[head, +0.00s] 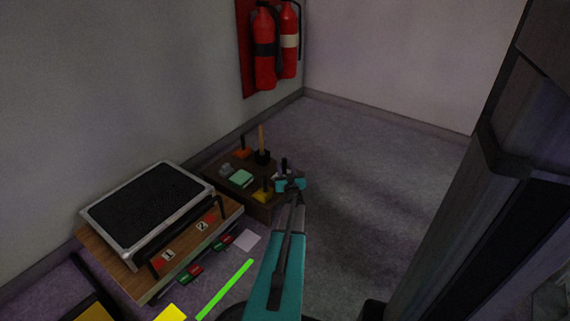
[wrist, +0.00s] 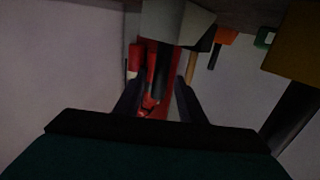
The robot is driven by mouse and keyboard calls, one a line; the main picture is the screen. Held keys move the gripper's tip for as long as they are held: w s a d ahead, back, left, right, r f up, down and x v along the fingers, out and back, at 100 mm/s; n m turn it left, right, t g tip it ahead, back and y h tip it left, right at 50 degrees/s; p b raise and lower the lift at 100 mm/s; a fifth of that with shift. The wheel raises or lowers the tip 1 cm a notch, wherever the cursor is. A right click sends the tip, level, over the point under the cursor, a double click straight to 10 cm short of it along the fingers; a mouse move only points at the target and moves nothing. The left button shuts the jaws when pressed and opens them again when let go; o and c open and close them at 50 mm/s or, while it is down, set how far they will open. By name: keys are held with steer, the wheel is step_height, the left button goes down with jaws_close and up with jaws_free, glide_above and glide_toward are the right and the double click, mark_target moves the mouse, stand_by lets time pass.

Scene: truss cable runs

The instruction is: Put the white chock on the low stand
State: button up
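In the wrist view, which looks upside down, a pale grey-white block (wrist: 172,22), likely the white chock, stands at the top edge. My gripper (wrist: 157,85) has its two dark fingers apart with a gap between them; the block is beyond the tips, and I cannot tell whether they touch it. In the head view my gripper (head: 285,166) is at the right end of a low dark brown stand (head: 262,212), with a sliver of white (head: 279,175) beside it, mostly hidden. I cannot tell whether this is the stand the task means.
The brown stand also holds a yellow block (head: 262,196), a green block (head: 242,179), an orange block (head: 242,154) and a black piece with a wooden handle (head: 262,157). A wooden platform (head: 118,272) is at left. Fire extinguishers (head: 265,50) hang behind.

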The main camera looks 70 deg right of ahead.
steer(key=p+v, duration=0.2)
steer(key=v, duration=0.8)
steer(key=shift+p, duration=0.3)
steer(key=shift+d, duration=0.1)
stand_by(0.3)
